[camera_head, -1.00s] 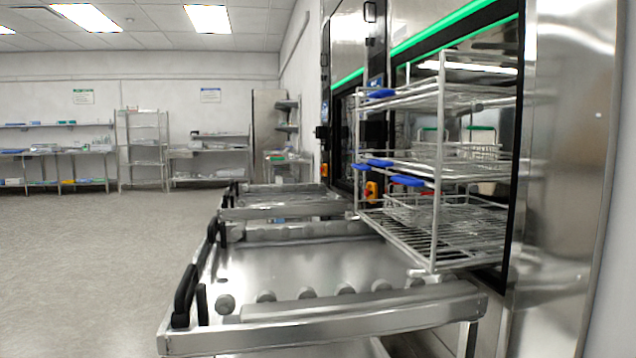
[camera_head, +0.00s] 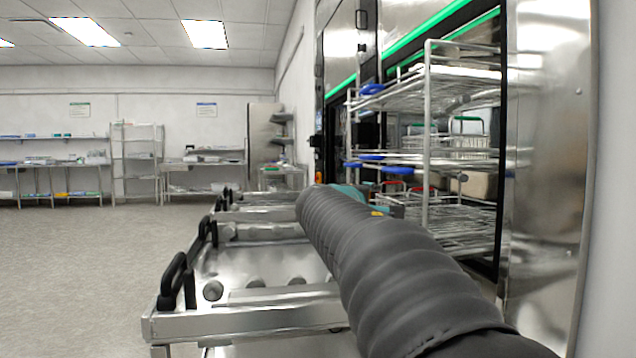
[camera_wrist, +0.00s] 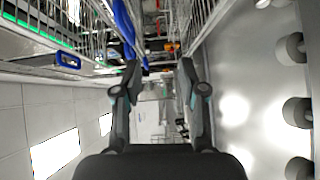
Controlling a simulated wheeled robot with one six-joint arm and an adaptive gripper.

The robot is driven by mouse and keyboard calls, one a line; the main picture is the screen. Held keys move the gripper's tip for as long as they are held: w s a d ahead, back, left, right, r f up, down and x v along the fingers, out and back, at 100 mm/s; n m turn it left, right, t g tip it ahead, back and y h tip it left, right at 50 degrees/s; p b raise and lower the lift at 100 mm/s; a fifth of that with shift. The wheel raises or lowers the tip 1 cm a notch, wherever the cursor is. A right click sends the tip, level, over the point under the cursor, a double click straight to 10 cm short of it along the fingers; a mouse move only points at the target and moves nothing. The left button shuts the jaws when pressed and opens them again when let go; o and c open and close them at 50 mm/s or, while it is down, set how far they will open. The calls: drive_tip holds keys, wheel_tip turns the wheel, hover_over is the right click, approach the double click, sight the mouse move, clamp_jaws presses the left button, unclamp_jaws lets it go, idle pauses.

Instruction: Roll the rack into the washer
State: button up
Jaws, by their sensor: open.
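The rack (camera_head: 427,135) is a tiered wire frame with blue clips. It stands upright, partly inside the open washer (camera_head: 509,130), its near part jutting out over the trolley (camera_head: 225,323). My arm's grey ribbed sleeve crosses in front of its lower tier in the head view. My gripper (camera_wrist: 159,66) is open, its two fingers apart, with nothing clearly held between them in the wrist view. The rack's wires and blue clips (camera_wrist: 68,60) are close beyond and left of the fingers; whether they touch cannot be told. In the head view the gripper is mostly hidden behind the sleeve.
The trolley has a steel deck with rollers (camera_head: 213,290) and a black handle (camera_head: 175,278) at left. More trolleys (camera_head: 255,213) stand behind it. A steel panel (camera_head: 545,170) bounds the right. The floor at left is clear; shelves line the far wall.

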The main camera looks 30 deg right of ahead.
sight(390, 171)
drive_tip(key=w+d+r+p, duration=0.1)
drive_tip(key=w+d+r, duration=0.1)
drive_tip(key=d, duration=0.3)
drive_tip(key=w+d+r+n+h+p, duration=0.1)
drive_tip(key=w+d, duration=0.4)
drive_tip(key=w+d+r+t+h+p, duration=0.1)
drive_tip(key=w+d+r, duration=0.1)
drive_tip(key=w+d, duration=0.2)
drive_tip(key=shift+w+d+r+n, duration=0.15)
drive_tip(key=shift+d+r+n, duration=0.2)
drive_tip(key=shift+d+n, duration=0.05)
clamp_jaws()
